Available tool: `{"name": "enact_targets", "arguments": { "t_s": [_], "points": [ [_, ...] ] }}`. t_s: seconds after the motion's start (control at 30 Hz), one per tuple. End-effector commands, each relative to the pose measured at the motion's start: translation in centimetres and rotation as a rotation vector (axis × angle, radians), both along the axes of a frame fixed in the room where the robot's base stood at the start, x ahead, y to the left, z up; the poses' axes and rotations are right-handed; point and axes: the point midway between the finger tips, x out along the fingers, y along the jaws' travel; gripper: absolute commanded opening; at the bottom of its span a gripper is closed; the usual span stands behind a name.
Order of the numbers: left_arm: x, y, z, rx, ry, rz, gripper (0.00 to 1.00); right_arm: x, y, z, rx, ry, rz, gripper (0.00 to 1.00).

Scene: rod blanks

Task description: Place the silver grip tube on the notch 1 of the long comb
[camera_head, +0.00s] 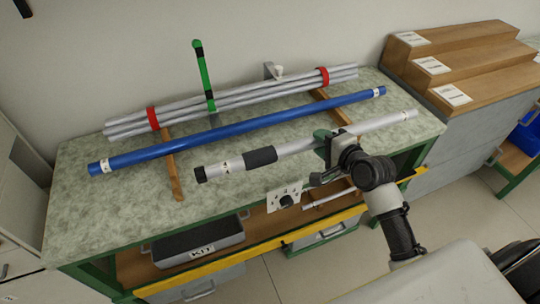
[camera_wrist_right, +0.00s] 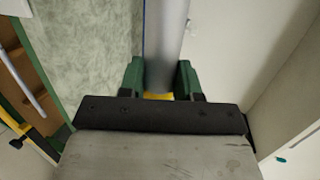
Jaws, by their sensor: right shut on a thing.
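The silver grip tube (camera_head: 300,146) has a dark grip sleeve and a black end cap at its left end. My right gripper (camera_head: 328,140) is shut around it, right of the sleeve, and holds it across the bench's front half. In the right wrist view the tube (camera_wrist_right: 167,40) sits between the green fingers (camera_wrist_right: 160,80). Two wooden bars, left (camera_head: 174,174) and right (camera_head: 327,104), lie front to back on the bench; they may be the long comb. Their notches are too small to make out. My left gripper is out of view.
A blue tube (camera_head: 240,130) lies across the bars. Behind it is a bundle of silver rods (camera_head: 240,98) with red bands, and a green-black upright (camera_head: 204,75). A stepped wooden stand (camera_head: 460,60) is at right. The bench top (camera_head: 90,220) is clear at front left.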

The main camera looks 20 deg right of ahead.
Motion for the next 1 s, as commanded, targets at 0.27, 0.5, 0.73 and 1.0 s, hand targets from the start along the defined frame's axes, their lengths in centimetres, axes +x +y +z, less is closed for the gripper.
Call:
{"name": "enact_targets", "arguments": {
  "t_s": [0.27, 0.5, 0.73, 1.0],
  "points": [
    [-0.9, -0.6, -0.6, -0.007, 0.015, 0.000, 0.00, 3.0, -2.9, 2.8, 0.020, -0.008, 0.034, 0.00],
    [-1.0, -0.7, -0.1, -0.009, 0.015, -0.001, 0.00, 5.6, 1.5, -0.1, 0.023, -0.007, 0.036, 0.00],
    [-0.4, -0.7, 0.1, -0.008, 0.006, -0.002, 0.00, 7.9, 5.4, -2.9, 0.020, -0.008, 0.036, 0.00],
    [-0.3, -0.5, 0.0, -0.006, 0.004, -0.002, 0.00, 8.6, 6.6, -5.0, 0.017, -0.005, 0.035, 0.00]
  ]
}}
